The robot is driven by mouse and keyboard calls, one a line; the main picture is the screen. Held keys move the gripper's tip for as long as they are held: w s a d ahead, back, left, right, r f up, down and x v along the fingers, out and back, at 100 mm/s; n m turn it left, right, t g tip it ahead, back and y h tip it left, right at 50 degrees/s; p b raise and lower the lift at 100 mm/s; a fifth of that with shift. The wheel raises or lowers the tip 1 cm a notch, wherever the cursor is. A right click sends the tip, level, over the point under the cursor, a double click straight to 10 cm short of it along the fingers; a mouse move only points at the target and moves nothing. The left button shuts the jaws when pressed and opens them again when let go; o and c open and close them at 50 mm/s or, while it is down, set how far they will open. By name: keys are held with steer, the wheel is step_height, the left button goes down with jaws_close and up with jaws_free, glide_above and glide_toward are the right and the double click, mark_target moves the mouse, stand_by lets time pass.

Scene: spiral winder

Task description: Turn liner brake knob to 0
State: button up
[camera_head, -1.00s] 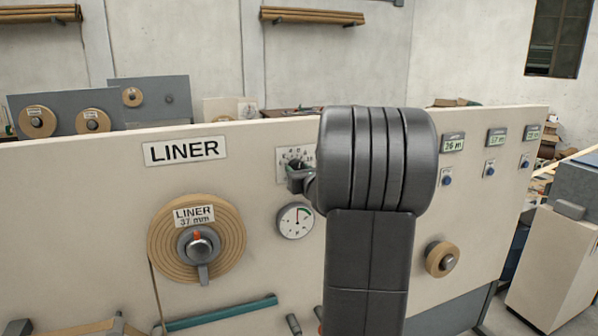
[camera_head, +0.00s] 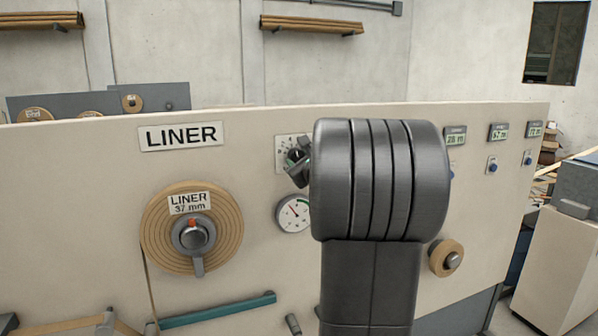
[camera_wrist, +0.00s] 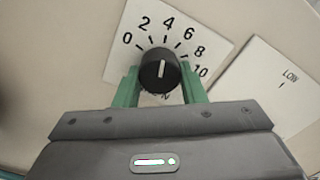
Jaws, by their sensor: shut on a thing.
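The liner brake knob (camera_wrist: 158,72) is black with a white pointer line. In the wrist view it sits on a white dial plate (camera_wrist: 117,62) marked 0 to 10. In the head view my gripper (camera_head: 298,166) is at the dial plate (camera_head: 283,143), tilted, and hides most of the knob. My dark wrist covers the panel to the right.
A round gauge (camera_head: 293,214) sits just below the dial, its needle leaning up and left. The LINER sign (camera_head: 181,136) and liner roll (camera_head: 165,241) are to the left. Small displays (camera_head: 498,131) line the panel's right end.

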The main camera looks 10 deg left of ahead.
steer(key=shift+r+n+b, duration=0.1)
steer(key=shift+n+b, duration=4.65)
steer(key=shift+n, duration=1.05)
steer(key=o, duration=1)
steer(key=shift+d+r, duration=0.1)
steer(key=shift+d, duration=0.05)
steer(key=b+v, duration=0.2)
steer(key=v, duration=1.1)
steer(key=shift+s+d, duration=0.2)
steer(key=shift+s, duration=0.1)
steer(key=shift+w+a, duration=0.1)
